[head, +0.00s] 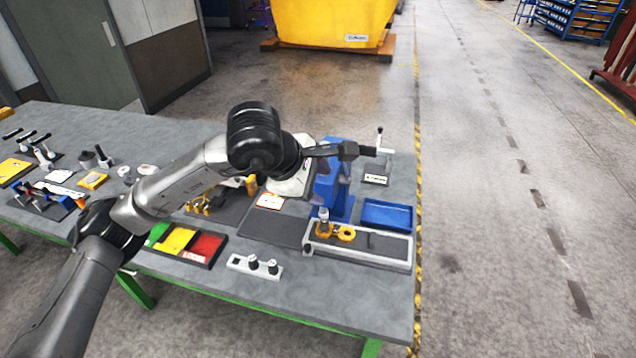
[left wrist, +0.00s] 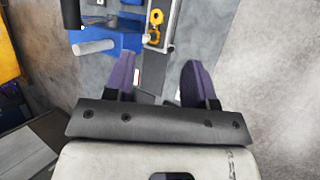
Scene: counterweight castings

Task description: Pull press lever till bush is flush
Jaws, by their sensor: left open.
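The blue press (head: 334,203) stands near the right end of the bench, partly hidden by my left arm and hand. It shows at the upper left of the left wrist view (left wrist: 127,40). A grey round bar (left wrist: 94,47) beside it may be its lever; I cannot tell for sure. An orange bush-like part (head: 323,229) stands under the press, but how deep it sits is unclear. My left gripper (left wrist: 160,65) is open and empty, its purple fingers spread apart and the grey bar left of them. My right gripper is not in view.
An orange ring-shaped part (head: 346,233) lies in the long grey tray (head: 390,262) before the press. A blue tray (head: 387,214) lies right of the press. The floor aisle on the right is clear.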

